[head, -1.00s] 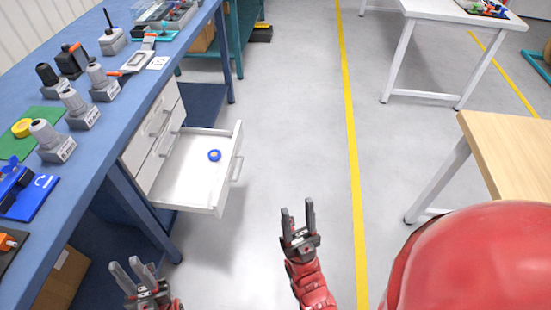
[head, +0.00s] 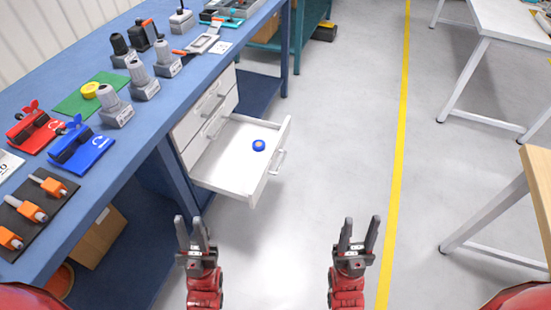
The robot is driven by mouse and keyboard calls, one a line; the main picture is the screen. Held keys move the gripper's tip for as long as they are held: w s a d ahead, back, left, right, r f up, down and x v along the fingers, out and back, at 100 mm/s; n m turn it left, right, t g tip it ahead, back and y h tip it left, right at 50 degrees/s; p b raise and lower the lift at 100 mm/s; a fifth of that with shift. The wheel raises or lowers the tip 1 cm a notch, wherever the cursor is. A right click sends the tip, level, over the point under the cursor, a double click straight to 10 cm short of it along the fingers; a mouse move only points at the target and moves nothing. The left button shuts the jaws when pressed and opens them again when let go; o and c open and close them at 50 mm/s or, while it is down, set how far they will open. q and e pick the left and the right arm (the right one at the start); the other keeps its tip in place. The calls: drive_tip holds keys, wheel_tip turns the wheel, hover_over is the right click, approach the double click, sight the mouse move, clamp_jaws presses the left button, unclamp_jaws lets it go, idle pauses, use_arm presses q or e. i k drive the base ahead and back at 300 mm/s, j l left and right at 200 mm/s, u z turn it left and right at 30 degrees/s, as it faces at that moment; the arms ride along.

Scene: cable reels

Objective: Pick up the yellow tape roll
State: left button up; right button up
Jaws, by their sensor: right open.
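The yellow tape roll (head: 90,90) lies on a green mat (head: 72,104) on the blue workbench, at the upper left of the head view. A grey tool stands just to its right and partly overlaps the mat. My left gripper (head: 192,232) is open and empty, low in front of the bench, well below and to the right of the roll. My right gripper (head: 358,240) is open and empty over the floor, further right. Neither gripper touches anything.
An open white drawer (head: 225,172) with a blue roll (head: 259,145) inside juts out from the blue bench (head: 178,100). Red (head: 38,130) and blue (head: 82,150) holders and several grey tools stand near the mat. The floor ahead and right is clear up to white tables.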

sight(88, 91)
drive_tip(key=i+l, duration=0.25)
drive_tip(key=i+l+u, duration=1)
drive_tip(key=k, duration=0.1)
